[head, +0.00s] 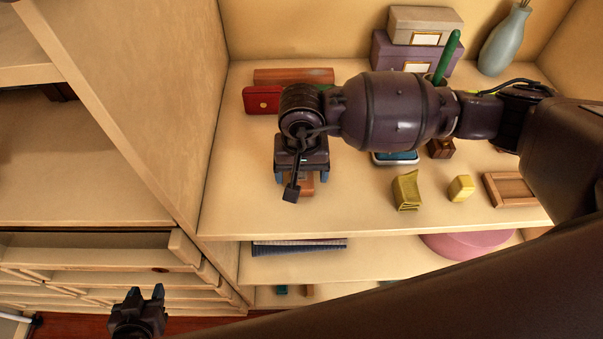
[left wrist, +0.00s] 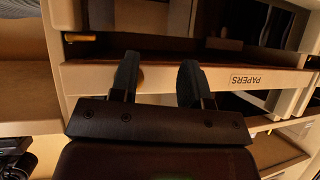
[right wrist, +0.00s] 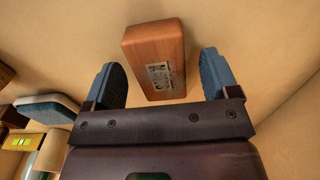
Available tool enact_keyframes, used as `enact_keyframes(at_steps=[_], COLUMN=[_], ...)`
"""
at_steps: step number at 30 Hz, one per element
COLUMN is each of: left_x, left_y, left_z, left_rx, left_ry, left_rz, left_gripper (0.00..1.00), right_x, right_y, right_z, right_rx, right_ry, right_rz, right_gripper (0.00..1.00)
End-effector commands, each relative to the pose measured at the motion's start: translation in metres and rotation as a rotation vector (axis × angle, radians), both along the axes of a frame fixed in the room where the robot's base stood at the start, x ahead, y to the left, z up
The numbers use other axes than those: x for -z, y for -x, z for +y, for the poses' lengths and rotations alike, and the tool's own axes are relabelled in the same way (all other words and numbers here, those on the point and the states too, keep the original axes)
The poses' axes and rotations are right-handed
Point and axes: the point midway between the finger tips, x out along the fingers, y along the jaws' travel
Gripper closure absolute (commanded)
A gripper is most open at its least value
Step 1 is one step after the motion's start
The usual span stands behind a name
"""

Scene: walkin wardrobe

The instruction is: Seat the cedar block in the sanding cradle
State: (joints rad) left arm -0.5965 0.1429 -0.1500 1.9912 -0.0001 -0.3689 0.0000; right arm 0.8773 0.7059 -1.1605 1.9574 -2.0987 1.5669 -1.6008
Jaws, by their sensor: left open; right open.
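The cedar block (head: 306,187) is a reddish-brown block lying on the shelf, partly hidden under my right gripper (head: 302,176). In the right wrist view the block (right wrist: 155,50) shows a pale printed label and lies between the lines of the two open fingers, with a gap on both sides. A shallow wooden tray with a raised rim (head: 489,191), at the right front of the shelf, looks like the sanding cradle. My left gripper (head: 145,293) is open and empty, low at the left in front of the drawers.
A red case (head: 262,100) and a long wooden piece (head: 293,76) are behind my right gripper. A drawer labelled PAPERS (left wrist: 250,80) faces my left gripper. The shelf's front left is clear.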

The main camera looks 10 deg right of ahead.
Motion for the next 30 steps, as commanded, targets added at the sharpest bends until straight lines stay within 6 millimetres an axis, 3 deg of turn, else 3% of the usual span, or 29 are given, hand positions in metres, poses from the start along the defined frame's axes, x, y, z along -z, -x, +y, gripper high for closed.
enact_keyframes(at_steps=[2, 12, 14, 23, 30], left_x=[0.0, 0.002, 0.002, 0.003, 0.002], left_y=[0.0, 0.003, 0.004, 0.005, 0.004], left_z=[0.0, 0.0, 0.001, 0.001, 0.001], left_rx=[0.0, -0.002, -0.002, -0.004, -0.002], left_ry=[0.0, 0.0, 0.0, 0.0, 0.0], left_rz=[0.0, 0.006, 0.008, 0.01, 0.008], left_gripper=[0.57, 0.57, 0.57, 0.57, 0.57], right_x=[0.0, 0.0, -0.001, -0.007, -0.047], right_y=[0.0, 0.0, 0.0, 0.0, -0.001], right_z=[0.0, 0.0, 0.0, 0.0, 0.0], right_rx=[0.0, 0.0, 0.0, -0.001, -0.001], right_ry=[0.0, 0.0, 0.0, 0.0, 0.0], right_rz=[0.0, 0.0, 0.0, -0.001, -0.005], right_gripper=[0.19, 0.71, 0.77, 0.77, 0.77])
